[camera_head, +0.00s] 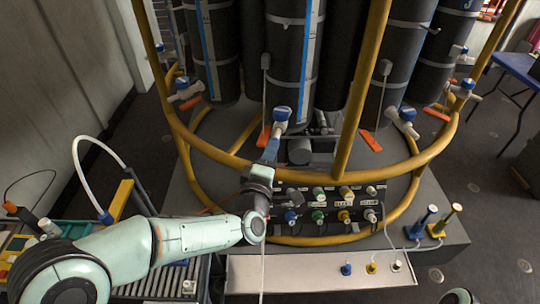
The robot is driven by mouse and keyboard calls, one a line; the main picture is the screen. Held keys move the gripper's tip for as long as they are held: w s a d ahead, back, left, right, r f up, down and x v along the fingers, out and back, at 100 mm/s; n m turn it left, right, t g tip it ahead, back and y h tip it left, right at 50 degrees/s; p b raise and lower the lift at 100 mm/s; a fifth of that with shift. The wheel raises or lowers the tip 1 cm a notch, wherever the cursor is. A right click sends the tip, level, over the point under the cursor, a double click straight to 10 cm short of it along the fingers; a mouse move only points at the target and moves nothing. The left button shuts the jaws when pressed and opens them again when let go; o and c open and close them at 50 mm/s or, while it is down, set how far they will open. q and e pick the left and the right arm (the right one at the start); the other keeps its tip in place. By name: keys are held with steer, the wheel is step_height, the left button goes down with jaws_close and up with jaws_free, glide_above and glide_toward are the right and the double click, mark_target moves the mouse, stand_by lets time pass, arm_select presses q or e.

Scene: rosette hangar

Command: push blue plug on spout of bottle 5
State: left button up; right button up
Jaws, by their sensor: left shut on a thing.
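My left gripper (266,163) reaches up from the lower left in front of the central dark bottle (291,60). It is shut on a slim blue piece (271,148), which looks like the blue plug. The piece's upper end lies at or just below the blue-topped white spout fitting (281,114) at that bottle's foot. I cannot tell whether the two touch. The bottle's number is not readable here; a bottle at the upper right (455,25) bears a mark too cropped to read surely. My right gripper is not in view.
A yellow tubular frame (350,168) rings the bottles and crosses close to my left gripper. A panel of colored connectors (330,203) sits below. A pale front ledge (320,272) carries small colored pieces.

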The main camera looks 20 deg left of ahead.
arm_select(q)
steer(key=shift+w, duration=0.5)
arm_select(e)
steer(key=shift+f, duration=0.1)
arm_select(q)
steer(key=o, duration=1)
steer(key=shift+o, duration=0.2)
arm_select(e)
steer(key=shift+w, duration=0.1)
arm_select(q)
steer(key=s+b, duration=0.1)
steer(key=s, duration=1.2)
steer(key=shift+s+d, duration=0.15)
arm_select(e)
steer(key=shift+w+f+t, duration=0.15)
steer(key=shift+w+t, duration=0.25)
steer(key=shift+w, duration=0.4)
